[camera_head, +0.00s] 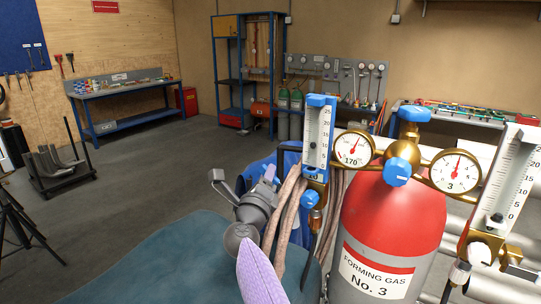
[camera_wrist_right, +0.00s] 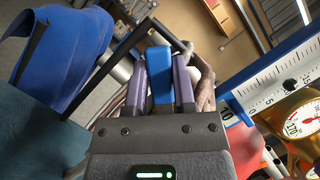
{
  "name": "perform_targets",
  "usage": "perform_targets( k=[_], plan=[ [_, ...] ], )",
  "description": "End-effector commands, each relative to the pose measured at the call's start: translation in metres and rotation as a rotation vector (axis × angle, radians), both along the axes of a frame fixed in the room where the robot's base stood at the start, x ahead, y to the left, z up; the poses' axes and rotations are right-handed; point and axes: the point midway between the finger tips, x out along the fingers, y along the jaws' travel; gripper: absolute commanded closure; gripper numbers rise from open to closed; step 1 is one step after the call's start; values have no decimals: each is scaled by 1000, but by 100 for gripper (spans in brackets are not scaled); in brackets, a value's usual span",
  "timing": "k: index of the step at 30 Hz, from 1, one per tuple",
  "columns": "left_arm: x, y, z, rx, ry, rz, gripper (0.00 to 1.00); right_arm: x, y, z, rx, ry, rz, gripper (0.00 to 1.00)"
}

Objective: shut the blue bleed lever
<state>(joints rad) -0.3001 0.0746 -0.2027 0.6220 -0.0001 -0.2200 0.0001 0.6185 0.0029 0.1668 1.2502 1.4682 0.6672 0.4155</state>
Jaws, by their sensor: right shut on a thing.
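In the right wrist view, a blue lever (camera_wrist_right: 160,75) stands upright between the two purple fingers of my right gripper (camera_wrist_right: 159,82), which is shut on it. I take it to be the bleed lever. In the head view my right gripper (camera_head: 268,180) is left of the left flowmeter (camera_head: 318,145), in front of blue cloth. The lever cannot be made out there, and its pivot is hidden. My left gripper is not in view.
A red-topped gas cylinder (camera_head: 393,215) stands on the right. Above it are a left gauge (camera_head: 354,149), a right gauge (camera_head: 455,171) and blue knobs. Pinkish hoses (camera_head: 287,215) hang close to my right gripper. A teal surface (camera_head: 165,265) lies in front; open floor is at left.

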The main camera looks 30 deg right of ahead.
Motion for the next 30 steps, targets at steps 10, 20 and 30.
perform_targets(
  k=[10,20,30],
  plan=[
    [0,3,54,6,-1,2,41,3,1,-12,-117,292,2,100],
    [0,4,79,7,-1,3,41,3,2,-27,-201,493,1,100],
    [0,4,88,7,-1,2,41,3,1,-35,-240,585,1,100]
  ],
)
